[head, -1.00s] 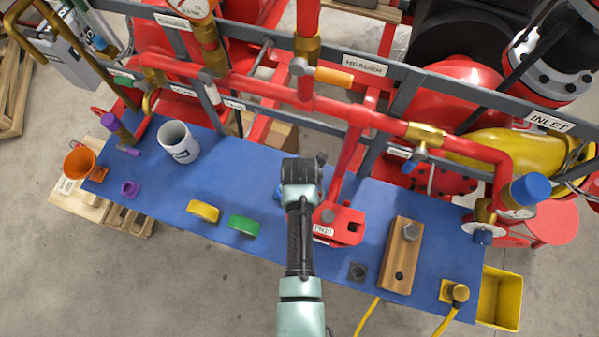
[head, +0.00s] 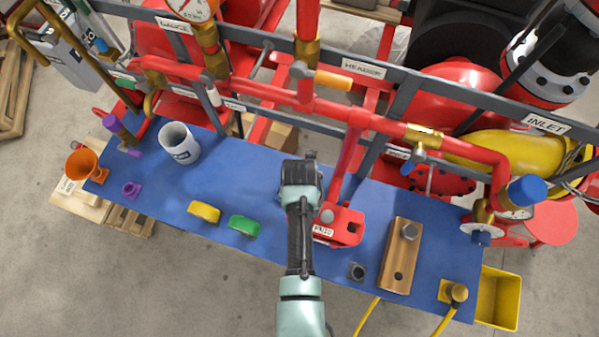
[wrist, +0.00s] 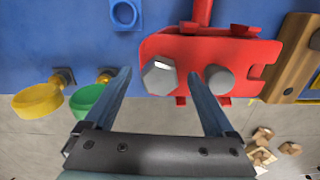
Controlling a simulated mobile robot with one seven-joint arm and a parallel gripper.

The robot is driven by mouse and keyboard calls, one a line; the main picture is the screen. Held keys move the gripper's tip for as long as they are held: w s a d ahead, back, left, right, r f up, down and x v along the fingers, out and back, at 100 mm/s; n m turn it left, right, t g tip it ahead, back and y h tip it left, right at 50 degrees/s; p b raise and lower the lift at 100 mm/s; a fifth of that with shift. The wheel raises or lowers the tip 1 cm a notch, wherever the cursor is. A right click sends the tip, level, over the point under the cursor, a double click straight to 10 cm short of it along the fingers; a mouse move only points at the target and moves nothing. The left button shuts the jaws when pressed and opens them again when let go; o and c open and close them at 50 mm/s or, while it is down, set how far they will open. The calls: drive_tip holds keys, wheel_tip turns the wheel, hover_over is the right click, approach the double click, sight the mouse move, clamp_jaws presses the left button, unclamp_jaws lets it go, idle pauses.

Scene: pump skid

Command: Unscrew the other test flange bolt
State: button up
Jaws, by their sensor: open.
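The red test flange (head: 345,236) lies on the blue bench top and also shows in the wrist view (wrist: 188,50). A grey hex bolt head (wrist: 158,76) sits on its left part; it shows in the head view (head: 327,215) just right of my wrist. A round grey spot (wrist: 219,79) is on the flange's right part; I cannot tell its depth. My gripper (wrist: 159,74) is open and empty, its fingers either side of the hex bolt in the picture; contact or height cannot be told. Another hex bolt (head: 409,231) stands in the wooden block (head: 401,256).
The wooden block has an empty front hole. Yellow (head: 204,212) and green (head: 244,226) fittings and a white mug (head: 179,143) stand left of my arm. A red pipe (head: 349,155) rises behind the flange. A yellow bin (head: 499,297) is beyond the bench's right end.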

wheel_tip(320, 180, up, 13)
drive_tip(key=b, duration=0.2)
idle(0.4)
idle(0.4)
